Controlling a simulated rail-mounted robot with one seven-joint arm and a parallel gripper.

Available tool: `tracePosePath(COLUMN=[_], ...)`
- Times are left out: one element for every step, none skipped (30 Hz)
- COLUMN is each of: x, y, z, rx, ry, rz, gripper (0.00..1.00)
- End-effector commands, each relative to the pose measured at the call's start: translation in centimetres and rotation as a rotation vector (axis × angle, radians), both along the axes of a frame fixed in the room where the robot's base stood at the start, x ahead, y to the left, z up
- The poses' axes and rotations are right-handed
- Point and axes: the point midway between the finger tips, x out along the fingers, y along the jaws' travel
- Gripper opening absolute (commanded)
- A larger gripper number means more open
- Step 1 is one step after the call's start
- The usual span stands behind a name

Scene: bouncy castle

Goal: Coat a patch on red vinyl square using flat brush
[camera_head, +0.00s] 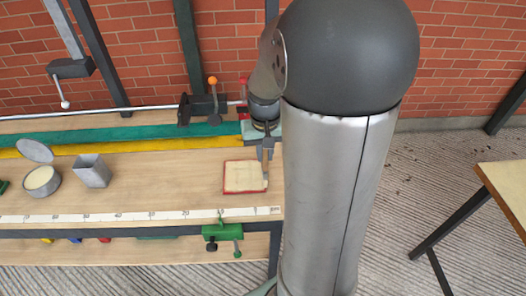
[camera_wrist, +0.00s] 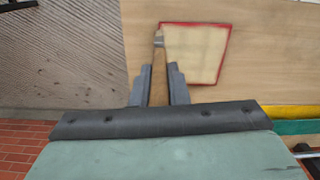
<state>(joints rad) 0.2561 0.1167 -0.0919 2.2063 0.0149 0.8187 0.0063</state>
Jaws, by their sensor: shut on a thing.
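The red vinyl square (camera_head: 226,189) lies flat near the right end of the bench, and a cream layer covers most of its face, leaving a red border. It also shows in the wrist view (camera_wrist: 231,42), ahead and to the right of the jaws. My gripper (camera_wrist: 158,78) is shut on the wooden handle of the flat brush (camera_wrist: 158,92). The brush's bristle end is at the square's left edge in the wrist view; I cannot tell whether it touches. In the head view my gripper (camera_head: 267,147) is above the square's right side, partly hidden by my arm.
An open round tin (camera_head: 42,181) with cream contents and a square metal pot (camera_head: 92,171) stand left on the bench. A white ruler (camera_head: 130,216) runs along the front edge, with a green clamp (camera_head: 222,236) below. Bench between pot and square is clear.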

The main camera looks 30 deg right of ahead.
Motion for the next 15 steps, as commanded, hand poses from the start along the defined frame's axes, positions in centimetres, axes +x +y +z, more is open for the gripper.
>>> tracePosePath(x=[0.0,0.1,0.0,0.0,0.0,0.0,0.0,0.0,0.0,0.0,0.0,0.0,0.0,0.0,0.0], y=[0.0,0.0,0.0,0.1,0.1,0.1,0.1,0.1,0.1,0.1,0.1,0.1,0.1,0.1,0.1], z=[0.8,1.9,2.5,2.6,2.9,3.2,3.5,3.8,4.1,4.4,4.7,5.0,5.3,5.6,5.9], rx=[0.0,-0.002,-0.001,0.0,0.0,0.0,0.0,0.0,0.0,0.0,0.0,0.0,0.0,0.0,-0.001], ry=[0.0,-0.005,-0.003,-0.001,-0.001,0.0,0.0,0.0,0.0,0.0,0.0,-0.001,-0.001,-0.001,-0.002], rz=[0.001,0.001,0.001,0.001,0.002,0.002,0.002,0.002,0.002,0.003,0.003,0.003,0.003,0.003,0.004], gripper=[0.0,0.0,0.0,0.0,0.0,0.0,0.0,0.0,0.0,0.0,0.0,0.0,0.0,0.0,0.0])
